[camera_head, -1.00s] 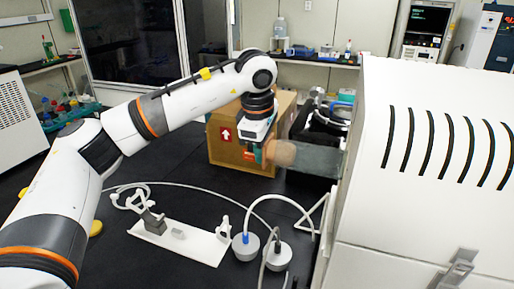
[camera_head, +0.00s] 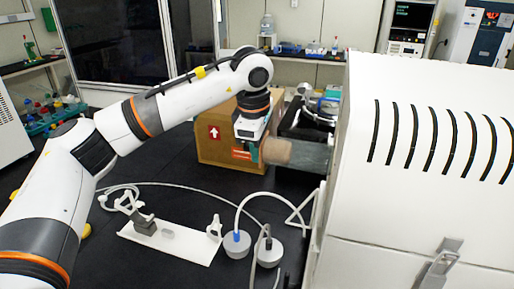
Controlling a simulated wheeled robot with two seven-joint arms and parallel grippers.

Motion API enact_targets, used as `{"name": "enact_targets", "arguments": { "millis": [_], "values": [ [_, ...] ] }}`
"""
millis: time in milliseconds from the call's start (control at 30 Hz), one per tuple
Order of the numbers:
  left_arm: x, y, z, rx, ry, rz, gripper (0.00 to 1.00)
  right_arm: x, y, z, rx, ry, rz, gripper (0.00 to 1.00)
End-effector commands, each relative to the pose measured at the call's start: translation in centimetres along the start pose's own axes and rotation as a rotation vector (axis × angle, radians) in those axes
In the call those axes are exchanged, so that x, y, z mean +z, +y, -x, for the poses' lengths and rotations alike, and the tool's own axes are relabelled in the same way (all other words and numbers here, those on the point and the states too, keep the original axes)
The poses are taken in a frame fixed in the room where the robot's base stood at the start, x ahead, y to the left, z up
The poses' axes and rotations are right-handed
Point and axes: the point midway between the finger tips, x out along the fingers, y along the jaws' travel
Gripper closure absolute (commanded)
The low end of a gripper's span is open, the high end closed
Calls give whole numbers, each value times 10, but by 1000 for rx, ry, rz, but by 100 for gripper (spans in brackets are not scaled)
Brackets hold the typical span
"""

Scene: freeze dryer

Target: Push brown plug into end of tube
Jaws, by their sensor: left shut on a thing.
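The brown plug (camera_head: 277,151) is a short tan cylinder at the left end of the grey-green tube (camera_head: 311,156). The tube lies roughly level and runs right, toward the white dryer housing. Plug and tube appear in line and touching; how deep the plug sits cannot be told. My left gripper (camera_head: 251,153) is shut at the plug's left end, pointing down, with its fingers partly hidden by the gripper body and the plug. My right gripper is out of view.
A cardboard box (camera_head: 213,150) stands behind the gripper. The white dryer housing (camera_head: 420,180) fills the right side. The bench at left centre is clear.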

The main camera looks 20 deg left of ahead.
Motion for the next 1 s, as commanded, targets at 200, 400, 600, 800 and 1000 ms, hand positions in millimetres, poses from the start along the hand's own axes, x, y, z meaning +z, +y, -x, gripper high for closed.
{"name": "enact_targets", "arguments": {
  "millis": [200, 400, 600, 800, 1000],
  "values": [
    [-2, 0, 0, -7, 2, -2, 100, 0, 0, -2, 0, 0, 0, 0],
    [-2, 0, 0, -7, 3, -3, 76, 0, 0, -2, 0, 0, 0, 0],
    [-2, 0, 0, -7, 3, -3, 54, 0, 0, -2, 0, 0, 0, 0],
    [-2, 0, 0, -6, 3, -4, 54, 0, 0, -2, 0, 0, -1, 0],
    [-2, 1, 0, -6, 3, -4, 54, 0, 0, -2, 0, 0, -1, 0]
  ]
}}
